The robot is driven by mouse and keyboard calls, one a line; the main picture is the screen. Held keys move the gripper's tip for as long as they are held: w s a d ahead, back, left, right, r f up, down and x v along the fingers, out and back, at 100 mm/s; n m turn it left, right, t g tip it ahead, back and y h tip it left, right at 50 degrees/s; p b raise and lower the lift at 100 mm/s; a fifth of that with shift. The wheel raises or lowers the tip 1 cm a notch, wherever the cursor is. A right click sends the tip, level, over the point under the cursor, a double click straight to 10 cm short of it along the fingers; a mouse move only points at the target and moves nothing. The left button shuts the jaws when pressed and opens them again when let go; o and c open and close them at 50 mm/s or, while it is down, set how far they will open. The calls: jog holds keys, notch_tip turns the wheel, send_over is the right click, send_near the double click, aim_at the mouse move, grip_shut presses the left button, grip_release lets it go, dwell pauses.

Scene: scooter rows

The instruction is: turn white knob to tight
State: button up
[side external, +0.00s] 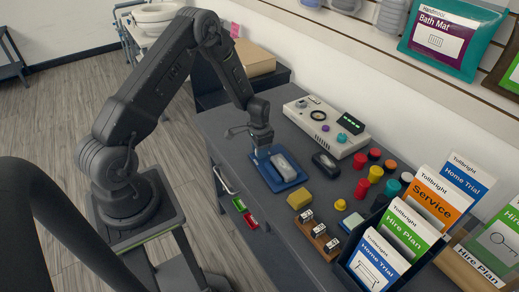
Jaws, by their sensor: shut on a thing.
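My gripper (262,150) points down at the back left end of a blue holder (268,181) on the grey worktop. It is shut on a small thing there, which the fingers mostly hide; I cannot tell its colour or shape. A rounded pale grey object (286,166) lies on the blue holder, just right of my gripper. No white knob can be made out clearly, and no tight mark is readable at this size.
A beige control box (325,125) with knobs and a display stands behind. A dark rounded object (326,164), a yellow block (300,199), a wooden rack (317,238) and several red, yellow and teal buttons lie to the right. A leaflet stand (345,270) fills the front right.

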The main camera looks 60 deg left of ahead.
jog(key=o, duration=0.9)
notch_tip(320, 180, up, 14)
jog(key=shift+f, duration=0.1)
dwell(0.3)
jog(key=s+d+r+t, duration=0.1)
jog(key=s+d+r, duration=0.4)
jog(key=r, duration=0.4)
jog(key=s+d+r+t, duration=0.2)
jog(key=s+d+r, duration=0.1)
jog(key=d+r, duration=0.4)
jog(key=s+d+r+t, duration=0.1)
jog(key=s+d+r, duration=0.1)
jog(key=s, duration=0.2)
jog(key=s+d+r+n, duration=0.1)
jog(key=s+d+r, duration=0.1)
jog(key=s, duration=0.3)
jog(key=s+d+r+t, duration=0.1)
jog(key=s+d+r, duration=0.1)
jog(key=s, duration=0.2)
jog(key=shift+s+d+r+n+t, duration=0.1)
jog(key=shift+s+r+n+t, duration=0.2)
jog(key=shift+s+n, duration=0.1)
